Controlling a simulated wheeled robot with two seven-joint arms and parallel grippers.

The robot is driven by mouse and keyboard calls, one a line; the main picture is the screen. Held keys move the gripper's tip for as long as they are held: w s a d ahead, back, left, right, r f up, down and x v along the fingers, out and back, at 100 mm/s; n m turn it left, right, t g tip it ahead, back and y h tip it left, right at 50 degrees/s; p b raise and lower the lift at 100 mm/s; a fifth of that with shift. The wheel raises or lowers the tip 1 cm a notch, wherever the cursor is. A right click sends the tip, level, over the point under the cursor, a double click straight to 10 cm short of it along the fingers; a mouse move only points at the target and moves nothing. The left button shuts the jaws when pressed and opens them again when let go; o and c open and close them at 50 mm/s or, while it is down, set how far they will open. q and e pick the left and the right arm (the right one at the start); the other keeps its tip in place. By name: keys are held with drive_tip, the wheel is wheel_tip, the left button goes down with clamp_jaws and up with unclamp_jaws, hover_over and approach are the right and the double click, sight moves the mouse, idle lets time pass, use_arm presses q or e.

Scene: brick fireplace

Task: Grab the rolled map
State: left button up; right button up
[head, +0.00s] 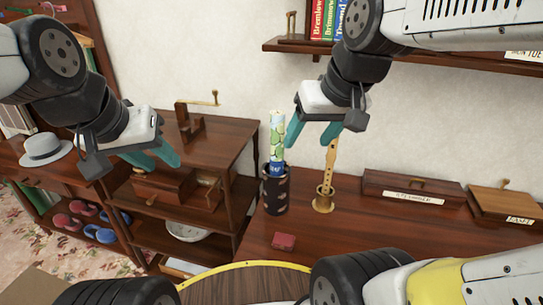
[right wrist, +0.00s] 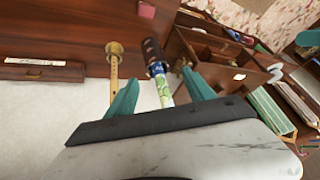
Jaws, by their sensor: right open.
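The rolled map (head: 277,138) is a tube with a blue, green and cream pattern. It stands upright in a dark spotted cylindrical holder (head: 275,194) on the wooden desk. My right gripper (head: 312,132) is open and empty, just right of the map's upper part in the head view. In the right wrist view, the map (right wrist: 164,92) appears between the two spread teal fingers (right wrist: 161,77), with the holder (right wrist: 153,52) beyond; I see no contact. My left gripper (head: 166,166) is open and empty, over the lower shelf unit at left.
A wooden flute (head: 329,165) stands in a brass holder (head: 323,204) close right of the map's holder. A small red box (head: 284,241) lies in front. Wooden boxes (head: 413,189) line the back right. A wall shelf (head: 420,60) hangs above. The desk's middle right is clear.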

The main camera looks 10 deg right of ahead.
sight(277, 113)
drive_tip(key=w+a+f+n+g, duration=0.1)
drive_tip(key=w, duration=0.5)
drive_tip(key=w+a+f+n+g+h, duration=0.1)
drive_tip(key=w+n+g, duration=0.1)
drive_tip(key=w, duration=0.5)
drive_tip(key=w+f+n+g+h, duration=0.1)
drive_tip(key=w+g, duration=0.1)
drive_tip(key=w, duration=0.5)
drive_tip(key=shift+w+a+f+n, duration=0.1)
drive_tip(key=shift+w+a+n, duration=0.15)
drive_tip(key=shift+a+n, duration=0.15)
drive_tip(key=shift+w+a+f, duration=0.25)
drive_tip(key=shift+w+f, duration=0.1)
drive_tip(key=shift+f, duration=0.15)
drive_tip(key=f, duration=0.7)
drive_tip(key=shift+w+d, duration=0.15)
drive_tip(key=shift+w, duration=0.05)
clamp_jaws()
